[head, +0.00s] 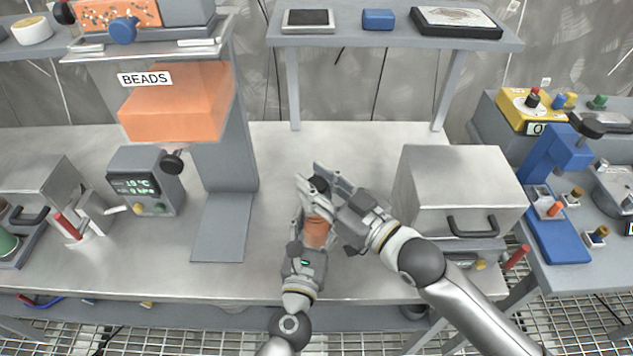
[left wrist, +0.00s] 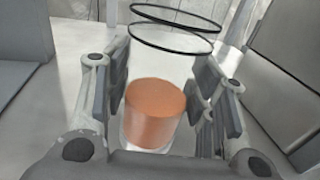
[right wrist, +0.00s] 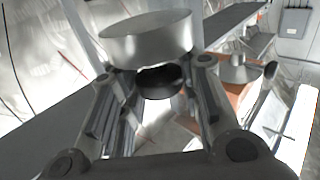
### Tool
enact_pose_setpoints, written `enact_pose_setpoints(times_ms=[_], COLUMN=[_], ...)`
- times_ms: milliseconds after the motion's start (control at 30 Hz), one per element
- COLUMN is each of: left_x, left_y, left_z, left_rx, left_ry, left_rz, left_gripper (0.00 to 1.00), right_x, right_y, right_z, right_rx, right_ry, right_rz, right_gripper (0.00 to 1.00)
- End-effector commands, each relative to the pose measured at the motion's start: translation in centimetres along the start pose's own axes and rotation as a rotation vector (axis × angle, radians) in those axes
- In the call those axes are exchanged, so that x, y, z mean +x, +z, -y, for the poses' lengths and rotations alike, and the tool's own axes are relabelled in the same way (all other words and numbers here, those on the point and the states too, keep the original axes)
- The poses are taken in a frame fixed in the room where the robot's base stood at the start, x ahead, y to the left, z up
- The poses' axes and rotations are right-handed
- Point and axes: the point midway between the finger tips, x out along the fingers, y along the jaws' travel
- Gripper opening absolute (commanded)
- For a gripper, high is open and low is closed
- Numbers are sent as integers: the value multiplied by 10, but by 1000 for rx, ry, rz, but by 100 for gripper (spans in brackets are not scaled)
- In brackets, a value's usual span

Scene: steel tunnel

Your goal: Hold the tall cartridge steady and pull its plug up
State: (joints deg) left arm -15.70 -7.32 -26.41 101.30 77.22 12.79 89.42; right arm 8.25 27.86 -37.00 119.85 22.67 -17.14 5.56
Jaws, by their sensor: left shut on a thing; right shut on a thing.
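The tall cartridge (head: 316,233) stands on the steel bench, its clear wall around an orange filling (left wrist: 154,112). My left gripper (head: 315,212) is shut around it, with a finger on each side. Two thin black rings show above the filling in the left wrist view. My right gripper (head: 313,178) comes in from the right above the left one and is shut on the plug, a dark round piece (head: 318,184). A dark disc (right wrist: 160,82) shows between its fingers in the right wrist view, below a grey metal disc. The fingers hide much of the plug, and its seating is unclear.
A grey box with a handle (head: 465,190) stands close right of my right arm. Left are a grey stand (head: 225,215) under an orange bin marked BEADS (head: 178,103), and a small display unit (head: 146,182). A shelf (head: 350,38) spans behind; the bench between is clear.

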Motion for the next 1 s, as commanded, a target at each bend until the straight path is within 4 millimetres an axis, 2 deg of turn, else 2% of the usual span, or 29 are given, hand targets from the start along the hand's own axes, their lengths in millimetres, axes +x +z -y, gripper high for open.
enact_pose_setpoints(times_ms=[33, 100, 133, 267, 433, 633, 667, 700, 800, 1000], left_x=[0, 0, 0, 0, 0, 0, 0, 0, 0, 0], left_y=[0, 0, 0, 0, 0, -1, -1, -1, -1, -1], left_z=[0, 0, 0, 0, -1, 0, 0, 0, 0, 0], left_rx=[0, 0, 0, 0, 1, 0, 0, 0, 0, 0], left_ry=[1, 1, 1, 1, 1, 1, 1, 1, 1, 0], left_rz=[0, 0, 0, 0, -1, -2, -2, -2, -2, -1], left_gripper=[23, 23, 23, 23, 23, 23, 23, 23, 23, 23], right_x=[0, 0, 0, 0, 0, 0, 0, 0, 0, 0], right_y=[0, 0, 0, -1, -15, -14, -14, -14, -13, -13], right_z=[0, 0, 0, 0, 0, 0, 0, 0, 0, 0], right_rx=[0, 0, 0, -1, -2, -2, -2, -2, -1, -1], right_ry=[0, 0, 0, 0, 0, 1, 1, 1, 1, 1], right_rz=[0, 0, 0, -1, -4, -3, -2, -2, -1, 0], right_gripper=[10, 1, 0, 0, 0, 0, 35, 40, 53, 53])
